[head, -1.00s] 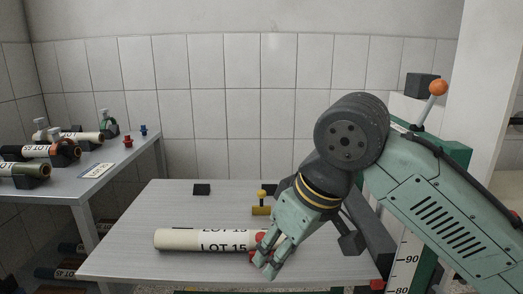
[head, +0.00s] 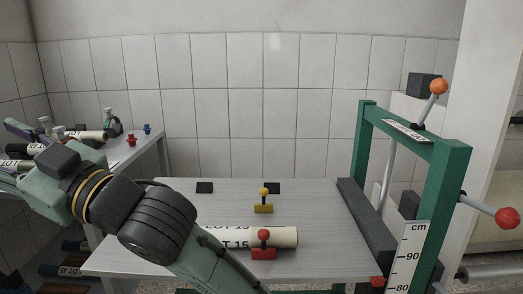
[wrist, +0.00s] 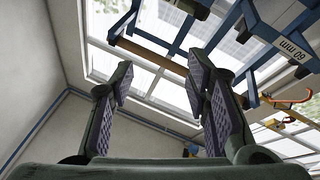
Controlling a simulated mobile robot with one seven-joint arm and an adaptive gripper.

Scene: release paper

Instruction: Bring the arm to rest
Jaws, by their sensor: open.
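My gripper shows in the wrist view (wrist: 160,90), with its two padded fingers wide apart and nothing between them. In that view it faces up toward windows and overhead beams. In the head view my arm reaches across the lower left, and my gripper's body (head: 55,185) is in front of the left side table; its fingertips are hard to make out there. A cream roll marked LOT 15 (head: 284,236) lies on the middle table (head: 325,215), partly hidden by my arm. A red-knobbed clamp or stop (head: 263,250) stands at the roll's front.
A yellow-knobbed piece (head: 264,206) stands behind the roll. A green frame with levers (head: 455,190) stands at the right. The left side table (head: 150,150) holds rolls and small red and blue pieces. Blue overhead racks (wrist: 250,40) show in the wrist view.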

